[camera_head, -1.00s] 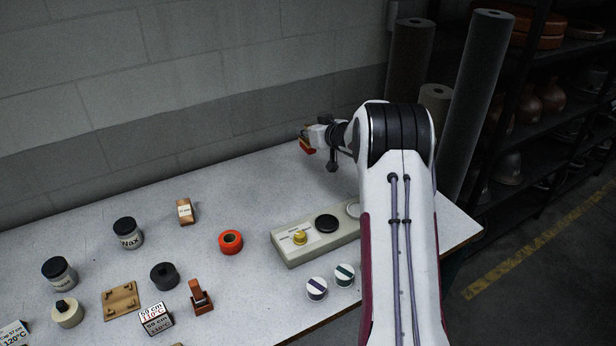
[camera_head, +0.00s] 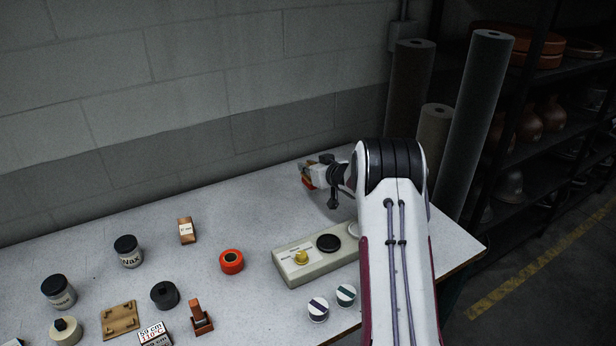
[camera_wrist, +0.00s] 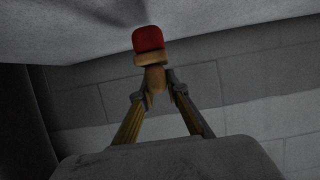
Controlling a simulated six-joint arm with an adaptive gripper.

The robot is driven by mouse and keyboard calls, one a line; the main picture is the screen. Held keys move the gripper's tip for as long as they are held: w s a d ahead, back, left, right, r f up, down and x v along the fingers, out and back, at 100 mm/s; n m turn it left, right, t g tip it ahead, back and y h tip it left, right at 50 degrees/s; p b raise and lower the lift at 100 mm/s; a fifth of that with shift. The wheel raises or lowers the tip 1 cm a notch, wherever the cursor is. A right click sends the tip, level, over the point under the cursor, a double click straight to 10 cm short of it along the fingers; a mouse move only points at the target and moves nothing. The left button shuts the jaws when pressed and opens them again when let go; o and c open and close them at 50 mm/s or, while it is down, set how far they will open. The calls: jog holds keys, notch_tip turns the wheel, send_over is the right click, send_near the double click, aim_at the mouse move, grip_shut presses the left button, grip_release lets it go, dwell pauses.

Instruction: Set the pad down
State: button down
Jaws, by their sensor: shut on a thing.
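The pad (camera_wrist: 148,40) has a red head on a wooden collar and handle. My gripper (camera_wrist: 156,86) is shut on its wooden handle in the wrist view, with the red head pointing away from the fingers. In the head view my gripper (camera_head: 318,174) is near the back edge of the table, left of my arm's elbow, and the pad (camera_head: 307,181) shows only as a small reddish-orange patch at its tip. The red head is close to the pale tabletop (camera_head: 260,210); I cannot tell whether it touches.
A control box (camera_head: 320,262) with a yellow knob and black button stands in front of my gripper. An orange ring (camera_head: 231,262), a wooden block (camera_head: 186,230) and jars (camera_head: 128,251) are further left. The wall (camera_head: 200,100) is close behind. The table around the gripper looks clear.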

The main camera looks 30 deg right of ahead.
aim_at(308, 176)
jog(key=shift+f, duration=1.85)
jog(key=shift+f, duration=0.1)
jog(key=c, duration=2)
grip_release()
jog(key=shift+v, duration=6.05)
